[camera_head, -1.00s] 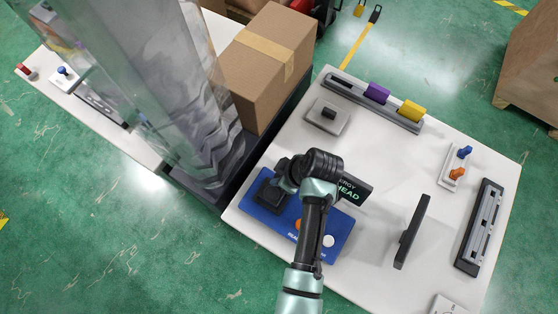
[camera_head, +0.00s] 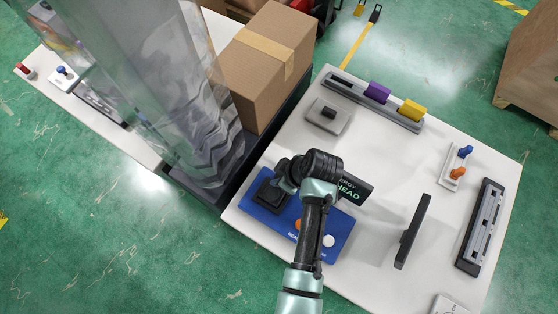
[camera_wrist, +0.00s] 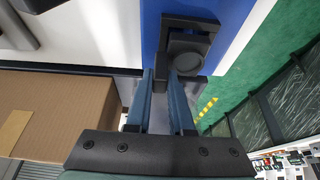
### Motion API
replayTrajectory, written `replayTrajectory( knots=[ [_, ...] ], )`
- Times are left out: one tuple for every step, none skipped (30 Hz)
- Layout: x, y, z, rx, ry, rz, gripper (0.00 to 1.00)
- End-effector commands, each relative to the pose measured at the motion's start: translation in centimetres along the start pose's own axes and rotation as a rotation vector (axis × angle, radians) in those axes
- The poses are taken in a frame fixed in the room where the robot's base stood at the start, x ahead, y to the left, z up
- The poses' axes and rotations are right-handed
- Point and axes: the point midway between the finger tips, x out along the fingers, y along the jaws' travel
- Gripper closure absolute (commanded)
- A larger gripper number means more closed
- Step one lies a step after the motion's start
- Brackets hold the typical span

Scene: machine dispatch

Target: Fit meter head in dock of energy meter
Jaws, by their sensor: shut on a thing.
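The energy meter is a blue board (camera_head: 337,232) at the table's near left, with a black square dock area (camera_head: 268,194) at its left end and orange and white round parts. In the wrist view, the blue board (camera_wrist: 150,28) lies beyond the fingertips. My gripper (camera_wrist: 163,78) is shut on a dark piece, taken to be the meter head (camera_wrist: 163,70), right by the black frame with a grey disc (camera_wrist: 188,45). Whether the piece is seated or just above the dock I cannot tell. My wrist hides part of this in the head view.
A dark panel lettered "HEAD" (camera_head: 355,190) shows behind my wrist. Another dark panel (camera_head: 412,232) stands to its right. A grey rail with purple and yellow blocks (camera_head: 345,88) lies at the back. A cardboard box (camera_head: 265,62) stands left of the table.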

Motion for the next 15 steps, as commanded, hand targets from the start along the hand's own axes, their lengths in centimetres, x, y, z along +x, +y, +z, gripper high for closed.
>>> replayTrajectory(
  knots=[
    [0.2, 0.0, 0.1, 0.000, 0.001, 0.001, 1.00],
    [0.3, 0.0, 0.1, 0.000, 0.001, 0.001, 1.00],
    [0.4, 0.0, 0.1, 0.000, 0.001, 0.001, 1.00],
    [0.4, 0.0, 0.2, 0.000, 0.001, 0.001, 1.00],
    [0.5, 0.0, 0.2, 0.000, 0.001, 0.001, 1.00],
    [0.6, 0.0, 0.2, 0.000, 0.001, 0.001, 1.00],
    [0.7, 0.0, 0.2, 0.000, 0.001, 0.001, 1.00],
    [0.7, 0.0, 0.3, 0.000, 0.001, 0.001, 1.00],
    [0.8, 0.0, 0.3, 0.000, 0.001, 0.001, 1.00],
    [0.9, 0.1, 0.3, 0.000, 0.001, 0.001, 1.00],
    [1.0, 0.1, 0.4, 0.000, 0.001, 0.001, 1.00],
    [1.1, 0.1, 0.4, 0.000, 0.001, 0.001, 1.00],
    [1.1, 0.1, 0.4, 0.000, 0.001, 0.001, 1.00],
    [1.2, 0.1, 0.5, 0.000, 0.001, 0.001, 1.00],
    [1.3, 0.1, 0.5, 0.000, 0.001, 0.001, 1.00]
  ],
)
